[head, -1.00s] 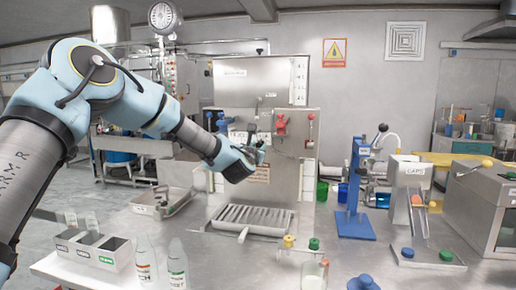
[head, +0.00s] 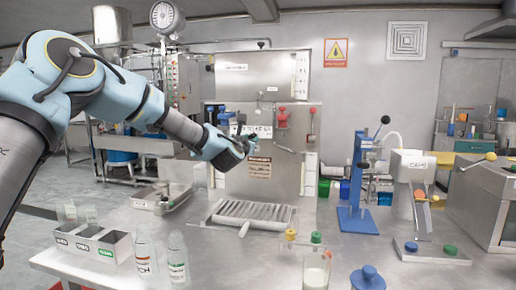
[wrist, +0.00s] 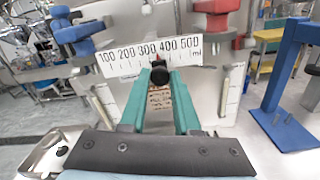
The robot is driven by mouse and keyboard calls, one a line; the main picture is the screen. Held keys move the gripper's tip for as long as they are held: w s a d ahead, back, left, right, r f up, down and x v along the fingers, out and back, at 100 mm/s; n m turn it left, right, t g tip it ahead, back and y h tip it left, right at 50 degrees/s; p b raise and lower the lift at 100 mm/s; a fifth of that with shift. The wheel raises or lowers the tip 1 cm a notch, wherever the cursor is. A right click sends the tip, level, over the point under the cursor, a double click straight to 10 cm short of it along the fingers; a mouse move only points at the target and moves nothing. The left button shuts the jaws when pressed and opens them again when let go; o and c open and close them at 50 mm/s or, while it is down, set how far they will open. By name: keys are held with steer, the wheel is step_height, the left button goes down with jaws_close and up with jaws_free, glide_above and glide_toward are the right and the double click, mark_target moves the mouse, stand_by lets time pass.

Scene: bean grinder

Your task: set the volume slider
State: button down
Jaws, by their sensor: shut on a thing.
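The volume slider is a small black knob (wrist: 160,75) below a white scale plate (wrist: 150,55) marked 100 to 500 ml. My gripper (wrist: 160,80) has its two teal fingers shut on this knob. The knob stands under the 300 to 400 part of the scale; the exact mark cannot be told. In the head view the scale plate (head: 251,131) is on the front of the steel machine (head: 240,95). My gripper (head: 246,147) is just below the plate there, and the knob is hidden.
A red valve (head: 282,116) is right of the scale, and a blue part (wrist: 72,30) is at its upper left. A slotted drip tray (head: 250,215) lies below. A blue lever stand (head: 355,190) stands to the right. Bottles (head: 177,258) and a divided box (head: 92,245) stand in front.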

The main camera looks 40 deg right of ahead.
steer(key=shift+w+a+b, duration=0.4)
steer(key=shift+w, duration=0.2)
steer(key=shift+w+a+b, duration=0.35)
steer(key=shift+w+b, duration=0.05)
steer(key=shift+w, duration=0.2)
steer(key=c, duration=0.6)
jaws_free()
steer(key=shift+a, duration=0.1)
steer(key=b+v, duration=0.3)
steer(key=v, duration=0.7)
steer(key=shift+s+a+b, duration=0.2)
steer(key=shift+a+b, duration=0.05)
steer(key=shift+b, duration=0.15)
steer(key=shift+f, duration=0.1)
